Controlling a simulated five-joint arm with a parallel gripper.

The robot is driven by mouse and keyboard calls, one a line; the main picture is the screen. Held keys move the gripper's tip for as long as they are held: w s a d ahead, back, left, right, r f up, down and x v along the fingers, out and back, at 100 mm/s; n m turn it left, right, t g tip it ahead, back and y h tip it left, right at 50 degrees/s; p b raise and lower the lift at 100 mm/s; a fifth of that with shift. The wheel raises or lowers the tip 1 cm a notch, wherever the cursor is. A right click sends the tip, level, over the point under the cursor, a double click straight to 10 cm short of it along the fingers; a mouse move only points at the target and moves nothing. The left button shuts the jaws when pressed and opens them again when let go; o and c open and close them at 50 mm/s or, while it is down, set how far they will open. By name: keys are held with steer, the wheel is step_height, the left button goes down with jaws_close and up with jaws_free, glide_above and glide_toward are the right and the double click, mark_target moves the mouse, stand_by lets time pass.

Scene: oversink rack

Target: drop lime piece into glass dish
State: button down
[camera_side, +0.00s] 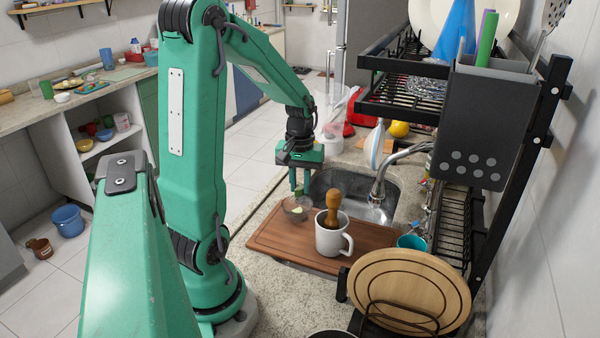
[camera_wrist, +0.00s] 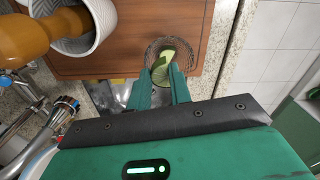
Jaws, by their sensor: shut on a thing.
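The lime piece (camera_wrist: 164,62) is a pale green wedge between my fingertips, seen in the wrist view. My gripper (camera_side: 298,190) is shut on it and points down just above the glass dish (camera_side: 287,212). In the wrist view my gripper (camera_wrist: 163,75) has the lime in front of the clear round dish (camera_wrist: 189,54), inside its outline. A pale green bit shows at the dish in the side view; I cannot tell whether it is the held lime or another piece.
The dish stands on a wooden board (camera_side: 275,243) beside the sink (camera_side: 372,205). A white mug (camera_side: 330,240) with a wooden pestle (camera_side: 334,205) stands close on its right. The faucet (camera_side: 400,155) and black rack (camera_side: 385,105) are farther right.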

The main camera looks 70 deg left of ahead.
mark_target(300, 194)
steer(key=shift+f, duration=2.45)
steer(key=c, duration=1.2)
jaws_free()
steer(key=shift+r, duration=0.2)
steer(key=shift+r, duration=3.75)
steer(key=shift+d, duration=0.1)
